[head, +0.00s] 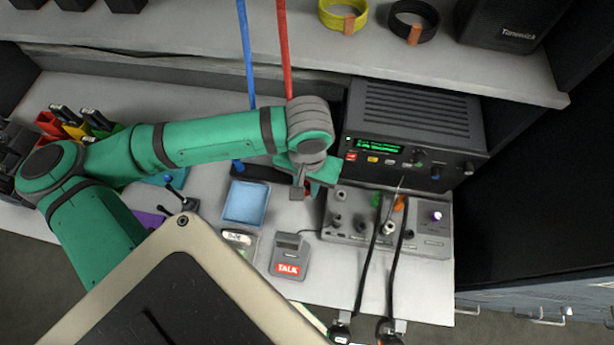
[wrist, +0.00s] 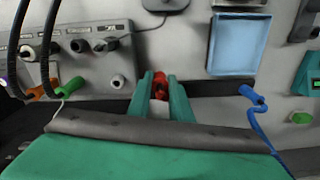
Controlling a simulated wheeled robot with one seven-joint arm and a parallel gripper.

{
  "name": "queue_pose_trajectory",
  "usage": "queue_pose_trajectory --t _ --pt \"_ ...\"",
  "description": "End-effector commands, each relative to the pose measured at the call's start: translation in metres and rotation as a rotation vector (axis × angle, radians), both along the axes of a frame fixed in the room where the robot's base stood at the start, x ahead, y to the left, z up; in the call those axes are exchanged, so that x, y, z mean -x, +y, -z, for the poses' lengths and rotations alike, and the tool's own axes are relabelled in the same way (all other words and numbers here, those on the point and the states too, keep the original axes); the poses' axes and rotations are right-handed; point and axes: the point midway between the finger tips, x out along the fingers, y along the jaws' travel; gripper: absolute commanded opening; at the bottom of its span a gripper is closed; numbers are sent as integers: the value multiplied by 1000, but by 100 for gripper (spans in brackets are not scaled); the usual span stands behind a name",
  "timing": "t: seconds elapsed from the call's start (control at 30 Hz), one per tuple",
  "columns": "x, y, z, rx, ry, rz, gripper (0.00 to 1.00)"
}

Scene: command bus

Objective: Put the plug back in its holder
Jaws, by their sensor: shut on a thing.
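My gripper (head: 299,190) is low over the desk, between the blue tray and the socket panel. In the wrist view its green fingers (wrist: 161,95) are shut on a red plug (wrist: 160,87). The red cable (head: 284,50) hangs from above and passes behind my wrist. A dark bar (head: 262,172), which looks like the holder, runs along the desk behind the gripper; it also shows in the wrist view (wrist: 210,88). A blue plug (wrist: 252,94) on a blue cable (head: 246,60) is at this bar. Whether the red plug touches the bar I cannot tell.
The socket panel (head: 345,232) with knobs, green and orange plugs and two black cables (head: 372,260) stands right of the gripper. A radio (head: 415,120) is behind it. The blue tray (head: 245,203) and TALK box (head: 289,257) are in front. A shelf (head: 200,35) overhangs the desk.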

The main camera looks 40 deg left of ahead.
Motion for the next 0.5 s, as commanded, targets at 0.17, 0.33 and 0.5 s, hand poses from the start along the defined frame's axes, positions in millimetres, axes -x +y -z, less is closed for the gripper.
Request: queue_pose_trajectory --t 0.17,0.33,0.5 --pt "-11 7 3 -1 0 -2 4" --pt "-23 15 6 -2 1 -3 4" --pt "-35 22 9 -1 0 -4 4"
